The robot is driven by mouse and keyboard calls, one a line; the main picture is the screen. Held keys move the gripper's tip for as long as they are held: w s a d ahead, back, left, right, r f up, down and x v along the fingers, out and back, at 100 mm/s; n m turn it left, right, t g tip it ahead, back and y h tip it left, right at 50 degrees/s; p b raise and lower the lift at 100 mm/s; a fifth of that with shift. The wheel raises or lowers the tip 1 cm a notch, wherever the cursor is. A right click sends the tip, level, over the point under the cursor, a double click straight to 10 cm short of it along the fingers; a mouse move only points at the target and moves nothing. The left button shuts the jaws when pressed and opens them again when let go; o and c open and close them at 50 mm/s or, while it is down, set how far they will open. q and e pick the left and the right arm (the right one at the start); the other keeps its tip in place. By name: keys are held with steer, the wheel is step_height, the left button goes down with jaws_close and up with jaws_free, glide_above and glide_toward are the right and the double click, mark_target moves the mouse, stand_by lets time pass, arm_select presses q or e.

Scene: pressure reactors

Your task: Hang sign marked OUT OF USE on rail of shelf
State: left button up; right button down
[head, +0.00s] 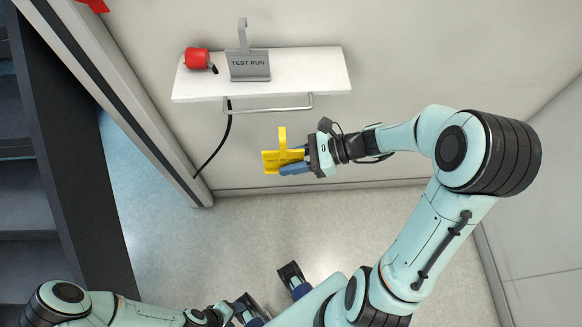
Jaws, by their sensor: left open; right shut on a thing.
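A yellow sign (272,160) with a hook standing up from it is held in front of the wall, below and apart from the shelf. Its lettering is too small to read. My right gripper (296,163) is shut on it from the right, with a blue finger along its lower edge. The white shelf (318,75) is on the wall, and its metal rail (270,109) runs below the front edge. Nothing hangs on the rail. My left gripper (276,304) is open and empty at the bottom, partly hidden by my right arm.
A grey sign (248,66) marked TEST RUN, with a hook on top, stands on the shelf. A red item (197,59) with a dark end is left of it. A black cable (219,146) hangs down the wall. Dark steps (25,190) are at the left; the floor below is clear.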

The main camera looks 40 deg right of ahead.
steer(key=w+d+f, duration=0.2)
steer(key=w+d, duration=0.2)
steer(key=w, duration=0.3)
steer(key=shift+w+d, duration=0.35)
steer(key=shift+w, duration=0.05)
stand_by(0.5)
steer(key=shift+f, duration=0.1)
steer(key=c, duration=0.7)
jaws_free()
steer(key=shift+c, duration=0.2)
